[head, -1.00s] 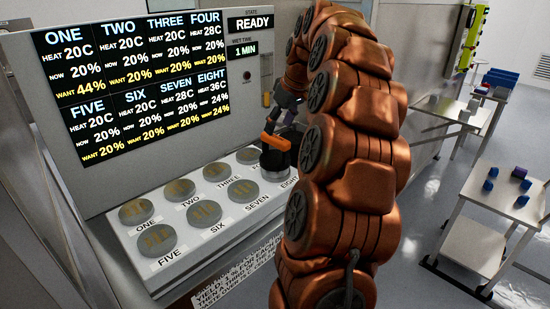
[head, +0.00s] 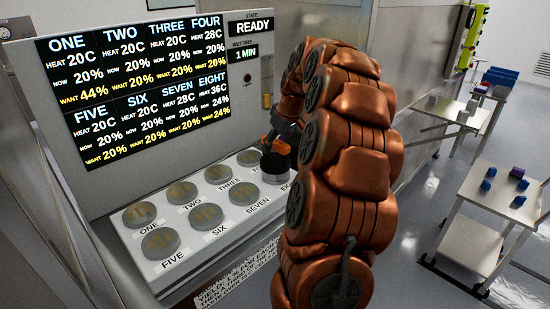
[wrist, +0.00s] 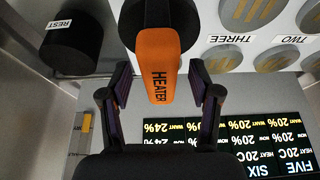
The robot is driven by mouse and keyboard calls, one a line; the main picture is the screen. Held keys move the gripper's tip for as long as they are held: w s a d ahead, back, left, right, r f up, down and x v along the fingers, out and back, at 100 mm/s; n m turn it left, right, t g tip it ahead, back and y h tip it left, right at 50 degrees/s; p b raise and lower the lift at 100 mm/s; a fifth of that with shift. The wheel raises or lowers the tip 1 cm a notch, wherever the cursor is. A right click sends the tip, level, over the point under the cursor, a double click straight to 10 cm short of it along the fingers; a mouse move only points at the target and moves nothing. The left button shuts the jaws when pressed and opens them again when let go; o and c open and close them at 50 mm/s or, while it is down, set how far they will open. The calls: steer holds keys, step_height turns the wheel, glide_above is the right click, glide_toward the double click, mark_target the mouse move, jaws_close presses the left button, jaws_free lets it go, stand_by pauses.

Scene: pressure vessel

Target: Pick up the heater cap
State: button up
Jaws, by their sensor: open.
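The heater cap is a dark round body (head: 275,165) with an orange handle, standing at the panel's right end, around the EIGHT place. In the wrist view its orange handle (wrist: 157,62), lettered HEATER, points towards my gripper, and the black body is cut off at the top edge. My gripper (wrist: 166,92) is open, with one dark finger on each side of the handle and a visible gap on both sides. In the head view my gripper (head: 283,132) is at the cap's handle and hides most of it.
The panel (head: 150,225) carries several round labelled pads below a display (head: 135,85) reading READY. A black cylinder marked REST (wrist: 72,45) stands beside the cap in the wrist view. At right, a table (head: 490,200) holds small blue and purple blocks.

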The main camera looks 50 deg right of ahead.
steer(key=shift+w+f, duration=0.2)
steer(key=shift+f, duration=0.25)
jaws_close()
stand_by(0.5)
